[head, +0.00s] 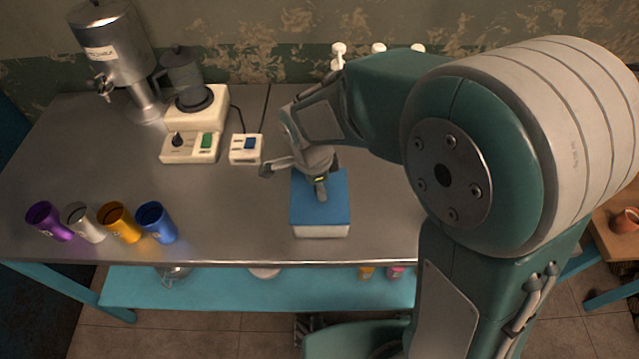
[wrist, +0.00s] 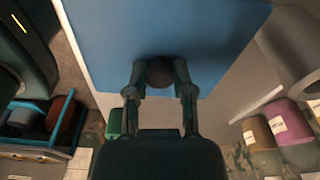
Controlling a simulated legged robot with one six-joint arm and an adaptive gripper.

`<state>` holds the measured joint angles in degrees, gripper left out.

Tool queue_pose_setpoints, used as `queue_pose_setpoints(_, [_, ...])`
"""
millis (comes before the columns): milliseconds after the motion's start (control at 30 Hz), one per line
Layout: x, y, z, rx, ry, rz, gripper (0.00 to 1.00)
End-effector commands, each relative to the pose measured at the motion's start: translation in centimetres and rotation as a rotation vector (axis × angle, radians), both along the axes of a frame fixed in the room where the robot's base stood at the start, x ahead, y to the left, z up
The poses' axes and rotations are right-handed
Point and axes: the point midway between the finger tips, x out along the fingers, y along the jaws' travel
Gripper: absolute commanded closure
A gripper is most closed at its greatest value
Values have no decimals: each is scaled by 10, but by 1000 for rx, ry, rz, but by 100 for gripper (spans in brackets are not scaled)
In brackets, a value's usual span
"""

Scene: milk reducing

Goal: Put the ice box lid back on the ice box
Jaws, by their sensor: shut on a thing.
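The ice box (head: 320,231) is a white box near the front edge of the metal table. Its flat blue lid (head: 332,208) lies over the box in the head view, with the white front wall showing just below. I cannot tell whether the lid is fully seated or slightly raised. My gripper (head: 305,180) is over the lid, reaching down from the upper right. In the wrist view the lid (wrist: 110,40) fills the top, and my gripper (wrist: 160,70) is shut on its dark round knob. The inside of the box is hidden.
Purple, silver, orange and blue cups (head: 157,222) lie or lean in a row at the left front. The table between cups and ice box is clear.

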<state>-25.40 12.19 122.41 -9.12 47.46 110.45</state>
Motion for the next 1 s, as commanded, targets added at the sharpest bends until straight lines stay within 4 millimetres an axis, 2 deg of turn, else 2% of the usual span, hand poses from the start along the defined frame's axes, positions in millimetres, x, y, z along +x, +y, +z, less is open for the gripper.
queue_pose_setpoints(67, [0, 0, 0, 0, 0, 0, 100])
queue_pose_setpoints(100, [0, 0, 0, 0, 0, 0, 51])
queue_pose_setpoints(133, [0, 0, 0, 0, 0, 0, 38])
queue_pose_setpoints(167, [0, 0, 0, 0, 0, 0, 34])
queue_pose_setpoints(500, [0, 0, 0, 0, -1, 0, 34])
queue_pose_setpoints(600, [0, 0, 6, 2, -3, -1, 34])
queue_pose_setpoints(767, [1, 3, 32, 3, -6, 1, 34])
queue_pose_setpoints(1000, [-1, 9, 83, 3, -4, 1, 34])
